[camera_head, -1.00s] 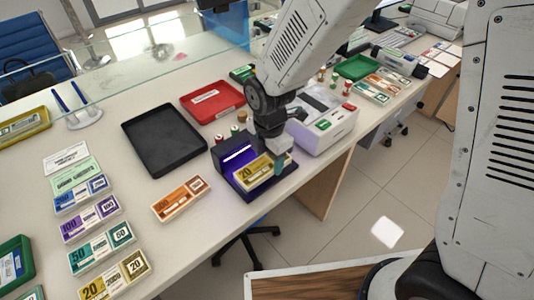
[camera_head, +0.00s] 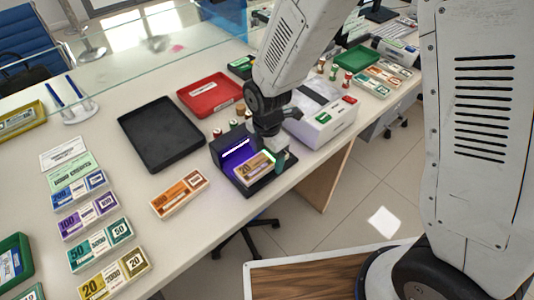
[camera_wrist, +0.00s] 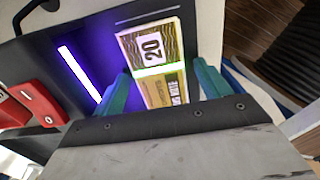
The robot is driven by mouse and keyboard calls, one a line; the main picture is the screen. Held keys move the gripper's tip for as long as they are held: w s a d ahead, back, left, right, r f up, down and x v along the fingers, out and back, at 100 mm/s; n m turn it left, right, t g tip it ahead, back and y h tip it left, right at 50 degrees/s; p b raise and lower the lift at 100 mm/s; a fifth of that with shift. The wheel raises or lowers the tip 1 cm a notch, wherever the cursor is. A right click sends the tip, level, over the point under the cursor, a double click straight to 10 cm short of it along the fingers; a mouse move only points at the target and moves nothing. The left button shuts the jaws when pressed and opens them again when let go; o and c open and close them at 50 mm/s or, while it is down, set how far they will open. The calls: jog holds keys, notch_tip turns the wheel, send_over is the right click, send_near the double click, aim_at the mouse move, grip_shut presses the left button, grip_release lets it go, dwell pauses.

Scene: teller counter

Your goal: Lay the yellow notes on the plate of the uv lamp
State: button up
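The yellow notes (camera_head: 253,169), a banded bundle marked 20, lie on the dark plate of the uv lamp (camera_head: 229,149), in its purple glow. In the wrist view the notes (camera_wrist: 152,48) show between my two teal fingers, with the lit lamp tube (camera_wrist: 80,73) to the left. My gripper (camera_head: 270,158) is low over the plate. Its fingers stand on either side of the notes, and narrow gaps show between them and the bundle, so it looks open. The far finger is mostly hidden in the head view.
An orange bundle (camera_head: 179,194) lies left of the lamp, near the counter's front edge. A black tray (camera_head: 160,134) and a red tray (camera_head: 210,94) lie behind. A white machine (camera_head: 322,117) stands close on the right. More bundles, including another yellow one (camera_head: 114,275), line the left.

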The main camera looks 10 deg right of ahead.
aim_at(267, 158)
notch_tip(267, 158, up, 12)
jog(key=shift+r, duration=0.2)
dwell(0.4)
jog(key=s+d+r+m+t, duration=0.1)
jog(key=s+d+r+m, duration=0.5)
jog(key=d+r+m, duration=0.15)
jog(key=s+d+r+m, duration=0.6)
jog(key=d+m, duration=0.3)
jog(key=s+d+r+m, duration=0.1)
jog(key=s+d+m, duration=0.3)
jog(key=s+m, duration=0.3)
jog(key=shift+s+d+m, duration=0.15)
jog(key=shift+s+m, duration=0.15)
jog(key=shift+m, duration=0.35)
